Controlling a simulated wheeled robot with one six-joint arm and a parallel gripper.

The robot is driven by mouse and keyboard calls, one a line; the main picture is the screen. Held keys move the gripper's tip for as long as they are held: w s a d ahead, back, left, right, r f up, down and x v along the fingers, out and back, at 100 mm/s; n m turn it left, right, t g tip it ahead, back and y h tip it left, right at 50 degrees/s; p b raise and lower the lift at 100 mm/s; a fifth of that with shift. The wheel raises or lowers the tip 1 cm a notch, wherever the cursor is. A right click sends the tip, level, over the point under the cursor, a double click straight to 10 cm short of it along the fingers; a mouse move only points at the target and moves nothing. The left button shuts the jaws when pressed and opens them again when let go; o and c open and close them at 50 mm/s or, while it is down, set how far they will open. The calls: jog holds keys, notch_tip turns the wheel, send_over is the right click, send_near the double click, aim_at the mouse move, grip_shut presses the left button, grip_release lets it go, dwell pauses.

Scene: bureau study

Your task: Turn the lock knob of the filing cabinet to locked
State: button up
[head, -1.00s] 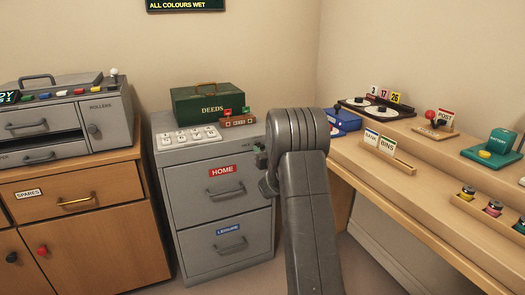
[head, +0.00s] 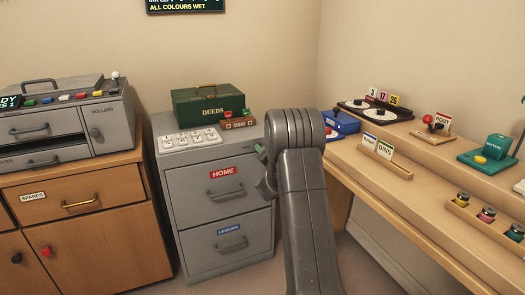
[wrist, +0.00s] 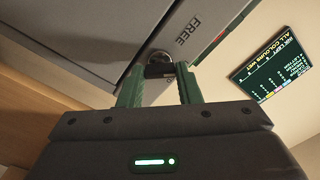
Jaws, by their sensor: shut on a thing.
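The grey filing cabinet (head: 222,210) stands in the middle of the head view, with a HOME drawer above a LEISURE drawer. My gripper (head: 262,152) is at the upper right of its front. In the wrist view, the green fingers of my gripper (wrist: 159,73) are shut on the small dark, round lock knob (wrist: 159,57), one finger on each side. The word FREE (wrist: 188,32) is printed on the cabinet face beside the knob. The fingers partly cover the knob, and I cannot read its exact angle. In the head view my gripper and arm hide the knob.
A green DEEDS box (head: 208,110), a white-keyed panel (head: 189,139) and a small brown stand (head: 238,123) sit on the cabinet. A wooden cupboard (head: 105,240) is close on the left. A wooden desk (head: 425,185) with several items is on the right.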

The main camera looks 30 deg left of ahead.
jog(key=shift+m+p, duration=1.25)
jog(key=shift+m, duration=2.95)
jog(key=o, duration=1)
jog(key=p+v, duration=0.1)
jog(key=v, duration=1.2)
jog(key=shift+s+d+p, duration=0.25)
jog(key=shift+s+p, duration=0.05)
jog(key=shift+p, duration=0.1)
jog(key=shift+w+a, duration=0.1)
